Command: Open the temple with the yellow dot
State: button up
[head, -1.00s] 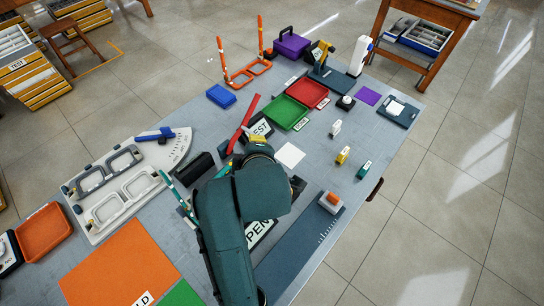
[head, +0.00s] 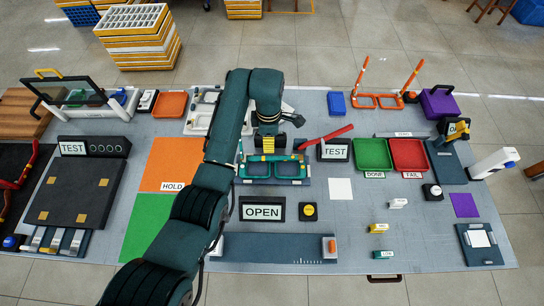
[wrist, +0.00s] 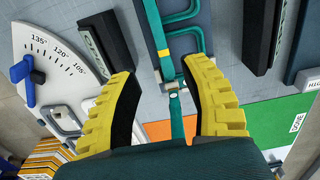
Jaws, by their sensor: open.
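The teal eyeglass frame (head: 272,170) lies in a grey holder just below my gripper in the head view. My gripper (head: 268,146) is open above the frame's far edge. In the wrist view the yellow finger tips of my gripper (wrist: 160,71) stand apart, with a teal bar (wrist: 176,118) running down between them. They do not appear closed on it. The teal rim (wrist: 180,44) shows above, with a yellow mark (wrist: 163,54) near the joint. I cannot tell whether that mark is the dot. My arm hides part of the frame's far side in the head view.
A white angle plate (wrist: 55,55) with a blue pointer stands left in the wrist view. An OPEN sign (head: 262,212) and a yellow button (head: 308,210) sit in front. Orange and green mats (head: 165,165) lie left.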

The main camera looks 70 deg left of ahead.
aim_at(270, 158)
notch_tip(270, 158, down, 11)
jog(key=b, duration=0.2)
jog(key=shift+w+f+b, duration=0.1)
jog(key=shift+f+b, duration=0.1)
jog(key=shift+b, duration=0.2)
grip_shut()
